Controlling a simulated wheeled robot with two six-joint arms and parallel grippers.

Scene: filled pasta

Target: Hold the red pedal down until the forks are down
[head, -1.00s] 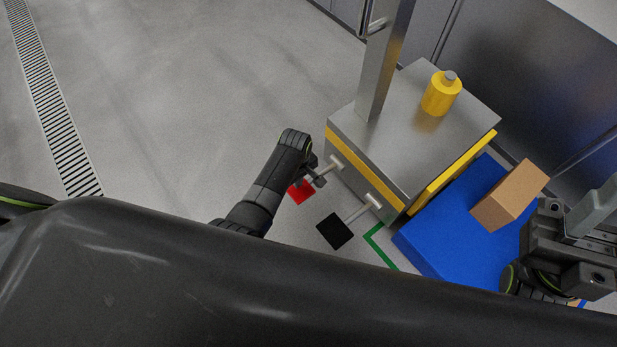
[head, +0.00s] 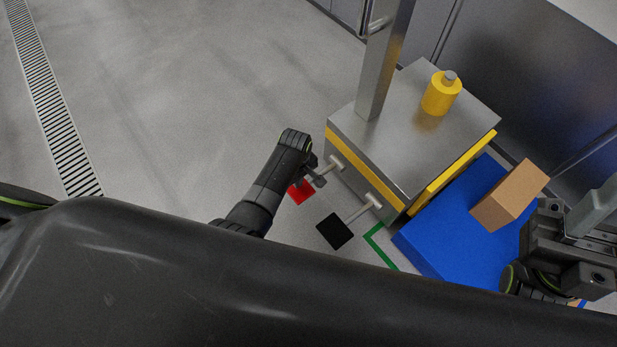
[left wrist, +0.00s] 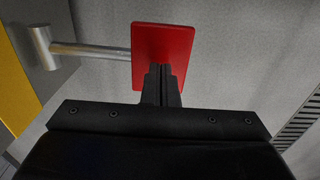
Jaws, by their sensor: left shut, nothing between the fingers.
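The red pedal (head: 300,193) sticks out on a metal rod from the steel lift truck (head: 405,150), low at its left side. My left gripper (head: 307,182) is at the pedal and covers part of it. In the left wrist view the red pedal (left wrist: 163,50) is a flat square plate, and my left gripper's closed fingertips (left wrist: 161,72) overlap its lower middle; contact looks likely, but pressure cannot be judged. The gripper is shut with nothing in it. The forks are not clearly visible. My right gripper (head: 565,245) is at the right edge, its fingers unclear.
A black pedal (head: 335,231) sits close to the right of the red one. A blue platform (head: 440,240) beside the truck bears a brown box (head: 510,195). A yellow cylinder (head: 441,95) stands on the truck's top. Green floor tape (head: 378,247) is nearby. Floor at left is clear.

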